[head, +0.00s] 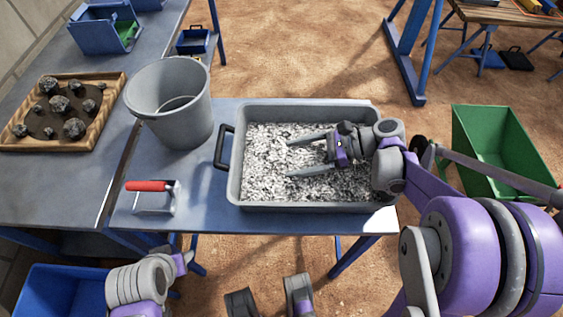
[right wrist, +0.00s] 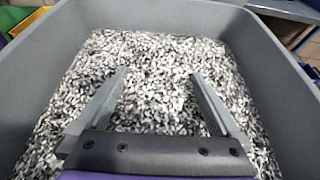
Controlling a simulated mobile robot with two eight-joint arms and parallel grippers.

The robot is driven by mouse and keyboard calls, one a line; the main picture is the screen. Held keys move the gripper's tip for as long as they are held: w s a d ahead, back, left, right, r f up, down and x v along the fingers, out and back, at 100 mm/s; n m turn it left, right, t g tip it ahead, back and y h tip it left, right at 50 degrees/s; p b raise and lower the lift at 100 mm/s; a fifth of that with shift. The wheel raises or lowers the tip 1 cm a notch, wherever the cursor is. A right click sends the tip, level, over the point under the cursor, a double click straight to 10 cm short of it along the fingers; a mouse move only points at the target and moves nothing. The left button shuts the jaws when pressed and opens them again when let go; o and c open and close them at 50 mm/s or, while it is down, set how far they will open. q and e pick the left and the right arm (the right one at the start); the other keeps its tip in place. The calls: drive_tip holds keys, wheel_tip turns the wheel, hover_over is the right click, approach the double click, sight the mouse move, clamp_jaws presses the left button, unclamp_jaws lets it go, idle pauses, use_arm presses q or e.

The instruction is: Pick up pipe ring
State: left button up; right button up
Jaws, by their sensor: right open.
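My right gripper (head: 308,154) is over the grey tray (head: 300,207) of black and white gravel (head: 270,135). Its two long fingers are spread apart and point left in the head view, low over the gravel. In the right wrist view the open gripper (right wrist: 160,85) has only gravel (right wrist: 160,60) between its fingers. I see no pipe ring clearly on the gravel in either view. A curved line shows inside the grey bucket (head: 180,125), but I cannot tell what it is.
A red-handled tool (head: 152,188) lies left of the tray, below the bucket. A wooden tray (head: 112,90) with dark rocks is at the far left. A green bin (head: 495,150) stands to the right and a blue bin (head: 60,295) at the bottom left.

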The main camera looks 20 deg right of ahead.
sight(272, 162)
drive_tip(key=x, duration=0.4)
drive_tip(key=shift+w+a+f, duration=0.1)
drive_tip(key=shift+a, duration=0.25)
drive_tip(key=shift+c, duration=0.2)
clamp_jaws()
